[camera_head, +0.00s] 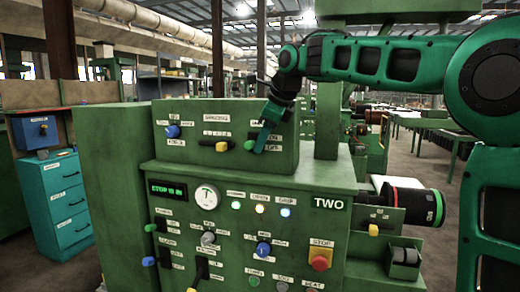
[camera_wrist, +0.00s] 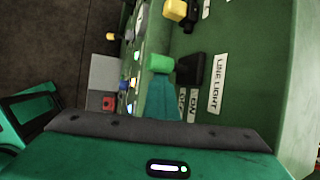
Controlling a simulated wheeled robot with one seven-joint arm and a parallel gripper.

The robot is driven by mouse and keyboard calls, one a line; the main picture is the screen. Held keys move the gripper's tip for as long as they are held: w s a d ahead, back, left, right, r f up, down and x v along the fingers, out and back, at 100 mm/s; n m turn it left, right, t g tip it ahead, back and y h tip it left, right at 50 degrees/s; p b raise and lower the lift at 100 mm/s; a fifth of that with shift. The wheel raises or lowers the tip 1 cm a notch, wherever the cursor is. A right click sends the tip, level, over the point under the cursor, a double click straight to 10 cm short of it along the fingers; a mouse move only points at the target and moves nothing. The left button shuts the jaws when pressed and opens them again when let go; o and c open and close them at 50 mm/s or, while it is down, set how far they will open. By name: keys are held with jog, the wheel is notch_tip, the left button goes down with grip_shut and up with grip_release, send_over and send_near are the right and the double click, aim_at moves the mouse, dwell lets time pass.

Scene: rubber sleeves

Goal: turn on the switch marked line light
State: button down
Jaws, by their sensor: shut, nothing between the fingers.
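The switch marked line light (camera_wrist: 188,70) has a black base and a green lever tip, with the label LINE LIGHT (camera_wrist: 217,83) beside it in the wrist view. In the head view its green tip (camera_head: 248,145) shows on the upper green panel, just left of my fingers. My gripper (camera_head: 261,149) is shut and empty, its teal fingers pointing down at the panel. In the wrist view my fingertips (camera_wrist: 161,78) are right beside the green tip; I cannot tell whether they touch. The ON and OFF labels are partly hidden by my fingers.
A yellow-tipped switch (camera_head: 222,146) sits left of the line light switch. The lower panel holds a gauge (camera_head: 207,197), lit lamps, several knobs and a red stop button (camera_head: 320,259). A blue drawer cabinet (camera_head: 58,197) stands at the left.

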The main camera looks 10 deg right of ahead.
aim_at(254, 142)
jog(key=shift+w+a+r, duration=0.2)
jog(key=shift+w+r, duration=0.05)
jog(key=shift+r, duration=0.45)
jog(key=shift+a+r, duration=0.1)
jog(key=shift+r, duration=0.65)
notch_tip(254, 142, down, 4)
jog(key=s+d, duration=0.3)
jog(key=w+d+r, duration=0.1)
jog(key=d+r, duration=0.4)
jog(key=r, duration=0.3)
jog(key=shift+r, duration=0.15)
jog(key=shift+w, duration=0.1)
